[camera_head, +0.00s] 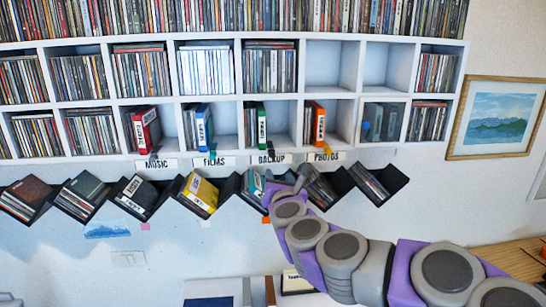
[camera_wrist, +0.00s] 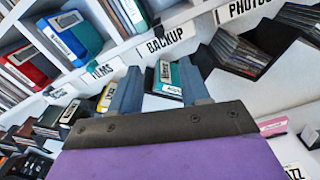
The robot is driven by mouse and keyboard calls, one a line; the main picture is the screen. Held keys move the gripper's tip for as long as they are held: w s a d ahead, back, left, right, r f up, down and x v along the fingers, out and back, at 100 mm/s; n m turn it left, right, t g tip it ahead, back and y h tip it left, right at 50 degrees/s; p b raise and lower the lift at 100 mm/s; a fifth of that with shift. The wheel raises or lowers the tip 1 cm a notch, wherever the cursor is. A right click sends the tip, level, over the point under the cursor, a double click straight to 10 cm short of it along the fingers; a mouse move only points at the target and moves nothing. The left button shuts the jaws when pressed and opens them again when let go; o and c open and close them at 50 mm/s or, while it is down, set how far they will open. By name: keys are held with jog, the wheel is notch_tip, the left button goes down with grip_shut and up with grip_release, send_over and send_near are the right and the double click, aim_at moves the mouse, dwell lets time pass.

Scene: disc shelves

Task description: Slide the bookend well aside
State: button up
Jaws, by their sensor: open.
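My gripper (camera_wrist: 160,68) is open in the wrist view, its two grey-blue fingers apart and pointing at the zigzag rack. A teal case (camera_wrist: 168,78) with a white label shows between the fingers; I cannot tell whether they touch it. In the head view my gripper (camera_head: 286,183) is at the rack, just right of the teal case (camera_head: 254,184), and partly hides that slot. I cannot tell for sure which piece is the bookend. A dark grey piece with a blue disc (camera_head: 376,121) stands in a lower cubby right of PHOTOS.
The black zigzag rack (camera_head: 225,192) holds several tilted cases, including a yellow one (camera_head: 200,194). Above it, the white cubby shelf (camera_head: 220,98) holds red (camera_head: 145,128), blue (camera_head: 203,126), green (camera_head: 261,125) and orange (camera_head: 318,124) cases. Two upper cubbies are empty.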

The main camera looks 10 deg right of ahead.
aim_at(272, 156)
jog(key=w+p, duration=0.1)
jog(key=w, duration=1.1)
jog(key=shift+w+p, duration=0.2)
jog(key=shift+p, duration=0.15)
jog(key=shift+w+a, duration=0.1)
jog(key=shift+w, duration=0.5)
jog(key=shift+c, duration=0.3)
grip_shut()
